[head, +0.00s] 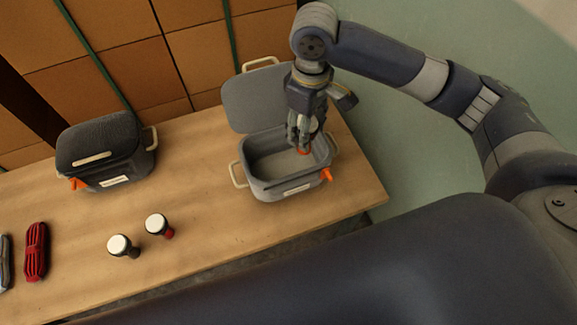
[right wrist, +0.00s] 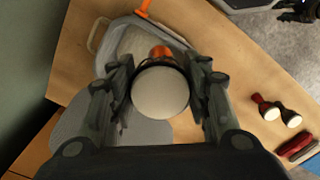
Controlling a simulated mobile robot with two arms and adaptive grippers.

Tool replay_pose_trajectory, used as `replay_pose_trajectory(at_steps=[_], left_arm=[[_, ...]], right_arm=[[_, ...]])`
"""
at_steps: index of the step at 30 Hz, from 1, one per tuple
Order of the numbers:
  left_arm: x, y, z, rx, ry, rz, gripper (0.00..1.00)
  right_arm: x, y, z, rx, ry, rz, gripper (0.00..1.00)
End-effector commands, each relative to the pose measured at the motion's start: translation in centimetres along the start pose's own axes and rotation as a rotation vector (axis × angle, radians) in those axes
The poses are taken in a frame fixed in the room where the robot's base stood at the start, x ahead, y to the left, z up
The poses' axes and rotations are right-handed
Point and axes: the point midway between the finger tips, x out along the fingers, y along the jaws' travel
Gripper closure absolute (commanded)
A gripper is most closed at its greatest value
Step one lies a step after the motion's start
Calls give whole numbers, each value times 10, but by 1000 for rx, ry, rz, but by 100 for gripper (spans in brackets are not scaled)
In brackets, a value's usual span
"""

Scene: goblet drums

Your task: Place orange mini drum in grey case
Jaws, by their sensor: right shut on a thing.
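The grey case (head: 262,189) stands open on the table, its lid (head: 250,95) tilted back against the far side. My right gripper (head: 305,140) is over the right part of the case opening, pointing down. It is shut on the orange mini drum (head: 304,151), of which little shows in the head view. In the right wrist view, the drum's round white head (right wrist: 160,93) sits between the fingers, with its orange body partly showing beyond. The case rim (right wrist: 125,30) lies below it. I cannot tell whether the drum touches the case. My left gripper is not in view.
A dark closed case (head: 100,150) stands at the left. A red bundle (head: 36,252) lies further left. The table (head: 200,190) is clear between the cases.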

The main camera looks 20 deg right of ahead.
Motion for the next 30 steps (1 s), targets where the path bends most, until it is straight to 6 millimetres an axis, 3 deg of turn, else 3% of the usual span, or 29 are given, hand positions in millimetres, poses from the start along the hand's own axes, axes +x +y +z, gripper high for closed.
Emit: replay_pose_trajectory(at_steps=[7, 15, 23, 30], left_arm=[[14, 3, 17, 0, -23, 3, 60], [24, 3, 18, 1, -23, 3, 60], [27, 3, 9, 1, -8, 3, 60], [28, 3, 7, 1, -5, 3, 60]], right_arm=[[48, 20, -28, -391, -2, -3, 80], [92, 40, -48, -774, 0, -2, 80], [113, 48, -54, -939, 2, -2, 80], [155, 48, -54, -950, 0, -2, 80]])
